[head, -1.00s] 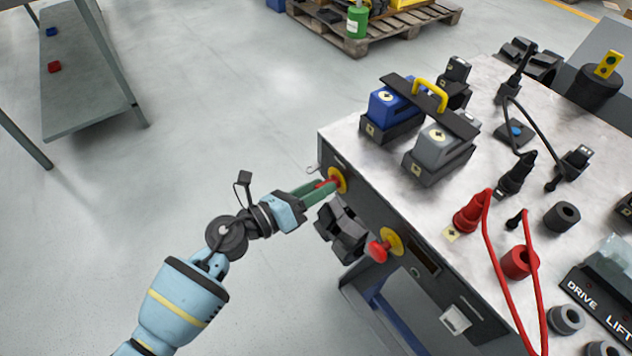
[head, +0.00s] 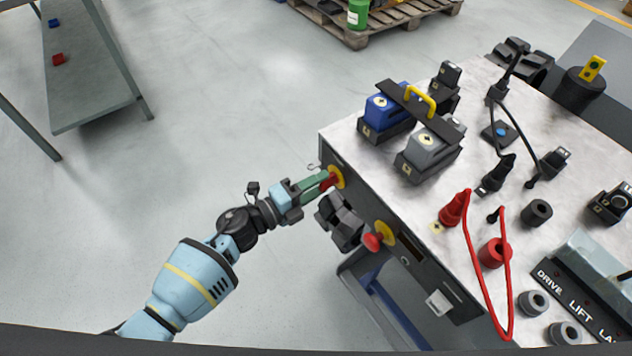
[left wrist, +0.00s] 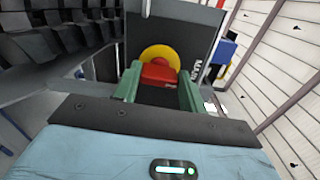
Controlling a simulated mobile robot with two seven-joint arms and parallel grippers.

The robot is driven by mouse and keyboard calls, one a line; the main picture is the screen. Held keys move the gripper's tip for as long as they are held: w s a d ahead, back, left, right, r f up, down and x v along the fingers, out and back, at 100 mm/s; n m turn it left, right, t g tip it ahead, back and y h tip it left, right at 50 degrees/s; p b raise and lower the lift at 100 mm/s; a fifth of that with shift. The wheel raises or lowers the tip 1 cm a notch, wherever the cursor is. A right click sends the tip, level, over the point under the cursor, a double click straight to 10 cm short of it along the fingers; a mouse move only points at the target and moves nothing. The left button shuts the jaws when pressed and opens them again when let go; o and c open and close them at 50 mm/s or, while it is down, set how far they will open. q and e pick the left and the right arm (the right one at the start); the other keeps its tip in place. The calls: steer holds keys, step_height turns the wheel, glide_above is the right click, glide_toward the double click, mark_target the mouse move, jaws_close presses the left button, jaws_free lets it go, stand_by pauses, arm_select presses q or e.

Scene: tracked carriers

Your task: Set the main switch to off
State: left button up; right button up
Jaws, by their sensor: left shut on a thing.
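The main switch (head: 327,181) is a red handle on a yellow round plate (head: 338,176), set in the dark front panel near the bench's far left corner. In the left wrist view the red handle (left wrist: 159,75) stands before the yellow disc (left wrist: 160,54), with part of the label "MAIN" beside it. My left gripper (head: 322,182) has its green fingers on both sides of the handle and is shut on it. The fingers hide part of the handle. My right gripper is not in view.
A second red knob (head: 372,242) on a yellow plate sits further along the same panel. A black cable chain (head: 340,222) juts out beside the left gripper. Connectors, a red cable (head: 470,262) and a yellow-handled carrier (head: 420,100) crowd the bench top.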

arm_select(q)
steer(key=shift+n, duration=0.4)
steer(key=o, duration=1)
steer(key=shift+v, duration=3.95)
